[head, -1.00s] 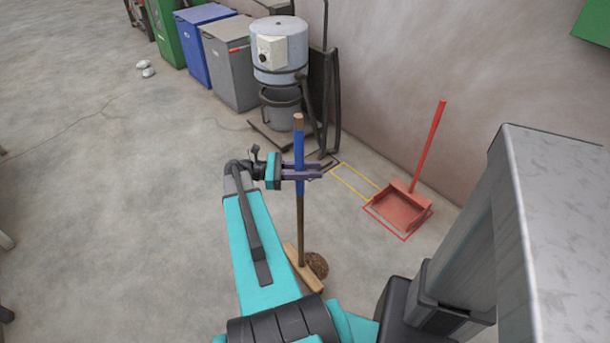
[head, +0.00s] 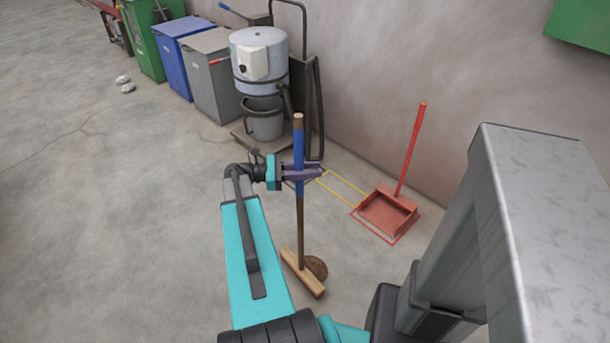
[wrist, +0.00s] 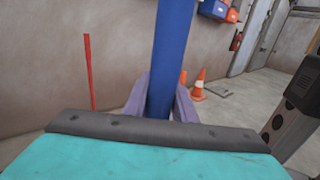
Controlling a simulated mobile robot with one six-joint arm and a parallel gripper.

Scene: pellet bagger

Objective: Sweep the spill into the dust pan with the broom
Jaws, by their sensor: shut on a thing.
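My gripper (head: 312,172) is shut on the blue grip of the broom (head: 299,222), which stands upright. The blue handle (wrist: 171,60) also shows between the purple fingers in the wrist view. The broom's wooden head (head: 303,274) is down at the floor. The spill, a round brown patch (head: 317,267), lies on the floor right beside the broom head, on its right, partly hidden by it. The red dust pan (head: 388,212) stands on the floor to the right, inside a red outline, its long handle up near the wall. Its red handle shows in the wrist view (wrist: 89,72).
An empty yellow floor outline (head: 345,188) lies left of the pan. A grey vacuum-like machine (head: 259,60) and grey (head: 217,75), blue (head: 182,52) and green bins stand along the wall. Floor between spill and pan is clear. Orange cones (wrist: 198,85) show in the wrist view.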

